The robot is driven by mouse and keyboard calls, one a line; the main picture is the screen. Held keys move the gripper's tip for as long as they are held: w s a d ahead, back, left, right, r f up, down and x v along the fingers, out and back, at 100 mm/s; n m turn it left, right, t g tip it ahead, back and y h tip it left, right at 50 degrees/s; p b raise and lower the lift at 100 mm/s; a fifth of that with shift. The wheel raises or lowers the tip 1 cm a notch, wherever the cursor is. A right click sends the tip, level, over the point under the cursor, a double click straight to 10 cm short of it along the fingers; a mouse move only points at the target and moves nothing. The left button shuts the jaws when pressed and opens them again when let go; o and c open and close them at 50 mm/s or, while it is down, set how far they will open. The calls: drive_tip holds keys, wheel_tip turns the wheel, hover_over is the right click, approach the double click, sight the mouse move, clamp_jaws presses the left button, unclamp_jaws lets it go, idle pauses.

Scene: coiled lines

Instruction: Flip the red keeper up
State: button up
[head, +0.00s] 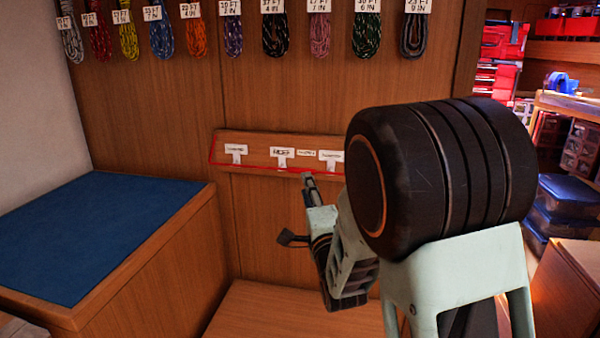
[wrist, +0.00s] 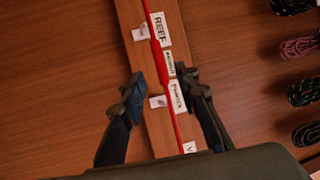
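The red keeper (head: 262,170) is a thin red bar along the lower front of a wooden rail (head: 262,142) on the back panel. Its left end rises up the rail's side, and its right part is hidden by my arm. In the wrist view it is a red strip (wrist: 158,50) running lengthwise along the rail, beside the labels. My gripper (head: 307,178) is in front of the rail's lower edge. In the wrist view my gripper (wrist: 163,78) is open, with one finger on each side of the strip. I cannot tell whether either finger touches it.
White labels (head: 283,153) sit on the rail; one reads REEF. Coiled ropes (head: 230,30) with tags hang above. A blue-topped bench (head: 85,225) stands at the left. Shelves with red boxes (head: 500,45) are at the right. The panel between ropes and rail is bare.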

sight(302, 170)
drive_tip(key=x, duration=0.8)
drive_tip(key=shift+w+f, duration=0.1)
clamp_jaws()
